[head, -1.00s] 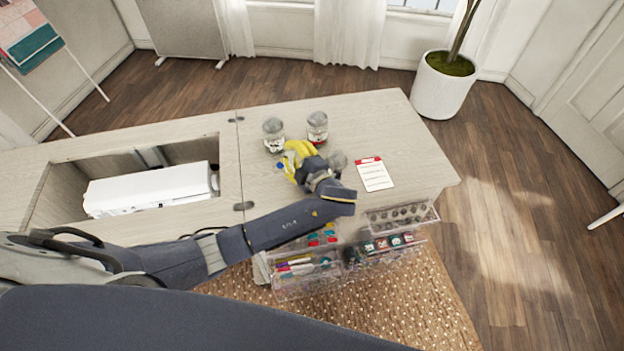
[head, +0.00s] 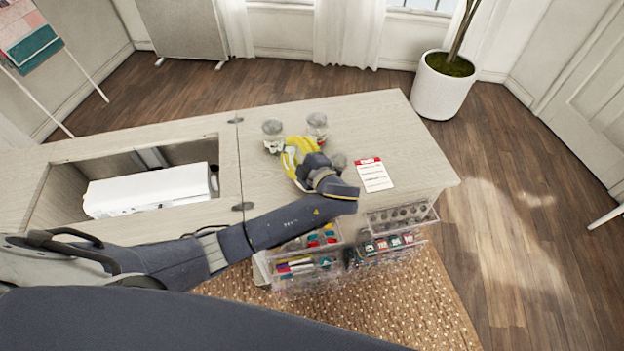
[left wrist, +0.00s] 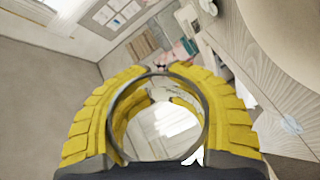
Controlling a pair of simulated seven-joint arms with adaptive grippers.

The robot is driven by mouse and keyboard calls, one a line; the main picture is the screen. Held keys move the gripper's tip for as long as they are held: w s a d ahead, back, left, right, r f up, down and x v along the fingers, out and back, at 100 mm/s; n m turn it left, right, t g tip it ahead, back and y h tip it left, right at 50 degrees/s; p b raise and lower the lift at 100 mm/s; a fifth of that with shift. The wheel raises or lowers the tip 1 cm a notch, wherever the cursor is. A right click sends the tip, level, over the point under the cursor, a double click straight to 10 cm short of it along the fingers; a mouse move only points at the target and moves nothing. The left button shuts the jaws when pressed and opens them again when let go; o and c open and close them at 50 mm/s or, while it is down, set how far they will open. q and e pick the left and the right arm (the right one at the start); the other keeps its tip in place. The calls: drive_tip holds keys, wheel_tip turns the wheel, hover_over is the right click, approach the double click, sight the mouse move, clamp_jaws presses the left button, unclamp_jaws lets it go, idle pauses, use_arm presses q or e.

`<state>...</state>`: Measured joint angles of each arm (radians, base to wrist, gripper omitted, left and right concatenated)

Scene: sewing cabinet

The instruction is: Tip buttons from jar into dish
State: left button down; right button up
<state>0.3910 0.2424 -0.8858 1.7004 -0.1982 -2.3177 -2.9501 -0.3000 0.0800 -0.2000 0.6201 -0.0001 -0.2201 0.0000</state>
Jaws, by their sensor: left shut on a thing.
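My left gripper (head: 297,150) is over the cabinet top, with its yellow fingers just in front of two lidded glass jars, a left jar (head: 272,130) and a right jar (head: 317,123). In the left wrist view the yellow fingers close on both sides of a clear round glass jar with a dark rim (left wrist: 158,78). I see through this glass and cannot make out buttons in it. In the head view the held jar is hidden by the gripper. A grey rounded thing (head: 338,161) shows beside the gripper, partly covered. I cannot make out a dish. My right gripper is out of view.
A red-and-white card (head: 374,174) lies on the cabinet top (head: 400,130), which is clear around it. Clear trays of sewing supplies (head: 390,245) hang at the front. A white machine (head: 150,188) sits in the opening at the left.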

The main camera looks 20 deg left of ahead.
use_arm(q)
drive_tip(key=shift+f, duration=0.8)
drive_tip(key=shift+a+p, duration=0.15)
drive_tip(key=shift+p, duration=0.35)
